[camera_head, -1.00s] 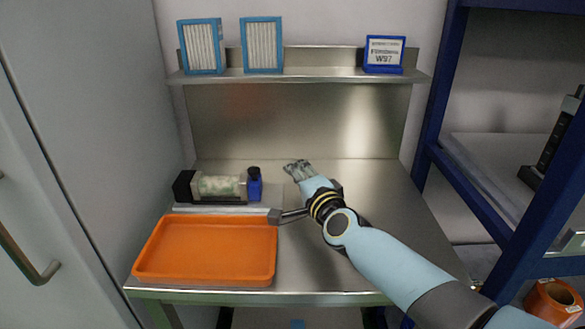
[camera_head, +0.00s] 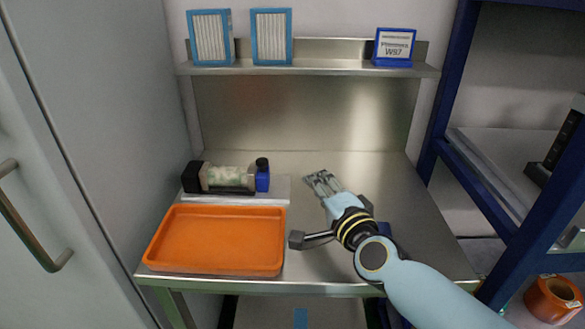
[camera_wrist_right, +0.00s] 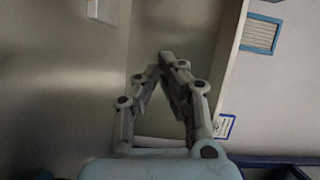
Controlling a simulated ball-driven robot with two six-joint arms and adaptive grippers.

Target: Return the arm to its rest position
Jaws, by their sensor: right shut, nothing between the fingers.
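My right gripper (camera_head: 320,182) is over the steel table, right of the orange tray and the device with the blue cap. Its fingertips meet with nothing between them, and it holds nothing. In the right wrist view the closed fingers (camera_wrist_right: 166,62) point toward the steel back panel. My light blue right arm comes in from the lower right. My left gripper is not in view.
The orange tray (camera_head: 215,240) is empty at the table's front left. Behind it a clear cylinder device (camera_head: 228,178) with a blue-capped end (camera_head: 262,176) lies on a pale plate. The shelf (camera_head: 310,70) holds two blue-framed filters (camera_head: 210,38) and a W97 sign (camera_head: 393,47). A blue rack (camera_head: 490,200) stands at right.

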